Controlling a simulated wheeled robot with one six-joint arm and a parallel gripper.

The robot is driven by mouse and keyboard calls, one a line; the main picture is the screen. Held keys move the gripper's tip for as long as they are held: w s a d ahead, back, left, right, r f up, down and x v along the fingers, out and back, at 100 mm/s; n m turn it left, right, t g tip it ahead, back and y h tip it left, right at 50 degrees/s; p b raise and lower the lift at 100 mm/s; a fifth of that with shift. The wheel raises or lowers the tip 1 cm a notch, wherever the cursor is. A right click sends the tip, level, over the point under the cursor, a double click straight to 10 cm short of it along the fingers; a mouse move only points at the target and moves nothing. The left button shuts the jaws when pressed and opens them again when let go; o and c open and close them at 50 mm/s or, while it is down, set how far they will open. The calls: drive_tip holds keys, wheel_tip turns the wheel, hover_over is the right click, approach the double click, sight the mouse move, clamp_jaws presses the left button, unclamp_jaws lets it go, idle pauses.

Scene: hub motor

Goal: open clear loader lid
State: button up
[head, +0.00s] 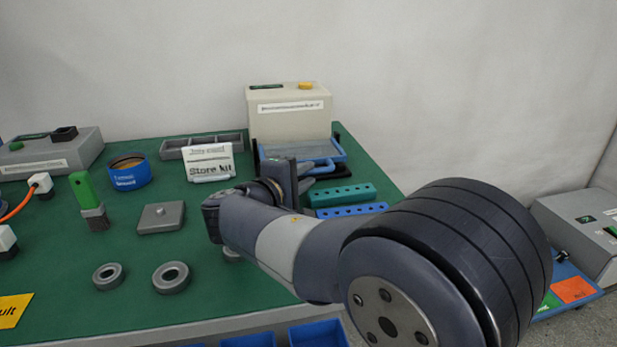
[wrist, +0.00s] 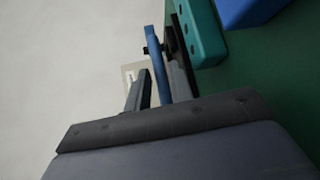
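The clear loader lid (head: 330,150) is a see-through panel in a blue frame at the front of the beige machine. It appears lowered. A blue handle (head: 322,165) stands out from its front. My gripper (head: 302,178) is close in front of the lid, and my wrist partly hides the lid's left front. In the wrist view a blue bar (wrist: 154,60), apparently the handle, runs between the two fingers of my gripper (wrist: 160,80). The fingers are apart, with a gap on the left of the bar; contact on the right cannot be told.
The beige machine (head: 290,118) stands behind the lid. A teal block with holes (head: 342,195) and a blue one (head: 350,210) lie just right of my gripper. A "Store kit" sign (head: 209,163) and a grey plate (head: 160,216) are to the left.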

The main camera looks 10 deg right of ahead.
drive_tip(key=shift+x, duration=0.8)
drive_tip(key=shift+c, duration=0.3)
clamp_jaws()
